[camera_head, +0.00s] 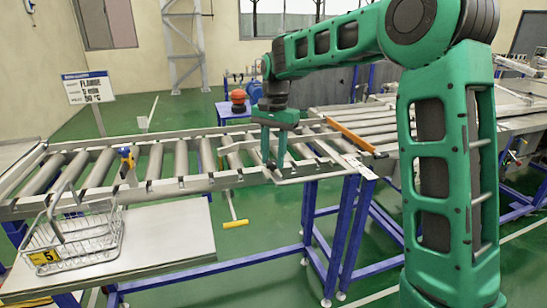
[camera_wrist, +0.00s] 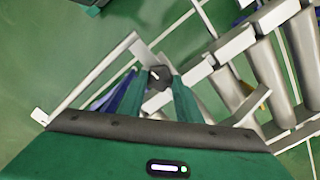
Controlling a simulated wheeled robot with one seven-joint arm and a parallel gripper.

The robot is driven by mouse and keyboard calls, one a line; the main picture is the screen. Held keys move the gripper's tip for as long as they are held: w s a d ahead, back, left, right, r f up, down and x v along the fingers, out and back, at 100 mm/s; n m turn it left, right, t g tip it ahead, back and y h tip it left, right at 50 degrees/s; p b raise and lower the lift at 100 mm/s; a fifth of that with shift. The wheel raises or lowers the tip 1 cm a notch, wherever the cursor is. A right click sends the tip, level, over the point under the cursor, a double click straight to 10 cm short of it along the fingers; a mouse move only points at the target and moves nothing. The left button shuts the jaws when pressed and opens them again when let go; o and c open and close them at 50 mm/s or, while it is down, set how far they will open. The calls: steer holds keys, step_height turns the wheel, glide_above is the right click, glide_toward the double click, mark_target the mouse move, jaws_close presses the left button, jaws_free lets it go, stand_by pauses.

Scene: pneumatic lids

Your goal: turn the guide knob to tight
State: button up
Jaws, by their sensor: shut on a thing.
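The guide knob (camera_wrist: 160,77) is a small dark knob at the conveyor's (camera_head: 150,187) near side rail. In the wrist view it sits between my two green fingers. My gripper (camera_head: 275,164) points down over the near edge of the roller conveyor and is shut on the knob. The fingers also show in the wrist view (camera_wrist: 159,80), one on each side of it. In the head view the fingers mostly cover the knob. No tight or loose marking is readable.
A wire basket (camera_head: 106,232) with a yellow tag stands on a table at the left. A yellow-ended handle (camera_head: 235,223) hangs below the conveyor. A blue and yellow part (camera_head: 127,160) stands on the rail. An orange bar (camera_head: 350,138) crosses the rollers at right. A sign (camera_head: 89,88) stands behind.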

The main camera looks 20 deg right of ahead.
mark_target(274, 161)
steer(key=shift+w+a, duration=0.1)
steer(key=o, duration=1)
steer(key=shift+o, duration=0.2)
steer(key=shift+r, duration=0.15)
step_height(274, 161, up, 10)
steer(key=shift+w+d+r, duration=0.15)
steer(key=shift+d+r, duration=0.05)
steer(key=shift+r, duration=0.05)
